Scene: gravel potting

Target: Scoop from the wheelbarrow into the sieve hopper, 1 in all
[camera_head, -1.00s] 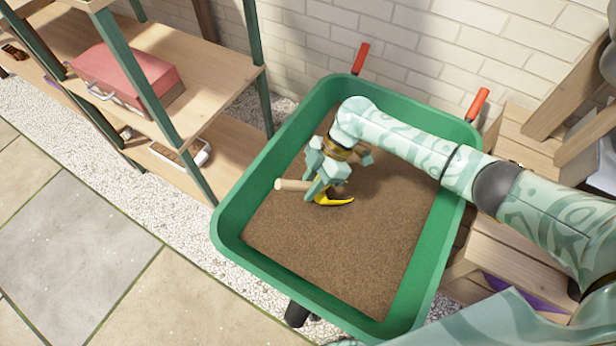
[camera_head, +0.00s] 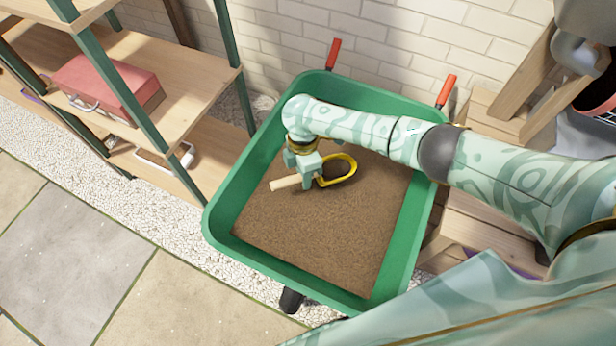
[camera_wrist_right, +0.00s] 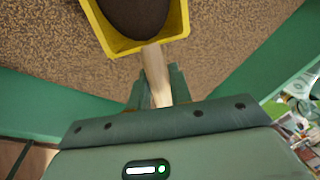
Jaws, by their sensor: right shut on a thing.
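The green wheelbarrow (camera_head: 222,205) holds a broad bed of brown gravel (camera_head: 310,240). My right gripper (camera_head: 308,172) is over the gravel and shut on the wooden handle of a yellow scoop (camera_head: 350,178). The handle's pale end sticks out to the left of the fingers. In the right wrist view the scoop (camera_wrist_right: 183,22) shows a dark brown load inside its yellow rim, and its handle (camera_wrist_right: 156,75) lies between the fingers (camera_wrist_right: 155,90). The scoop looks roughly level, with its open side up. I cannot tell its height over the gravel. My left gripper and the sieve hopper are not recognisable in view.
Wooden shelves with green posts (camera_head: 150,88) stand at the left, with a red case (camera_head: 108,88) on one. A brick wall (camera_head: 400,40) is behind the wheelbarrow. Wooden steps (camera_head: 490,215) stand at the right. Paving (camera_head: 80,245) at the lower left is clear.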

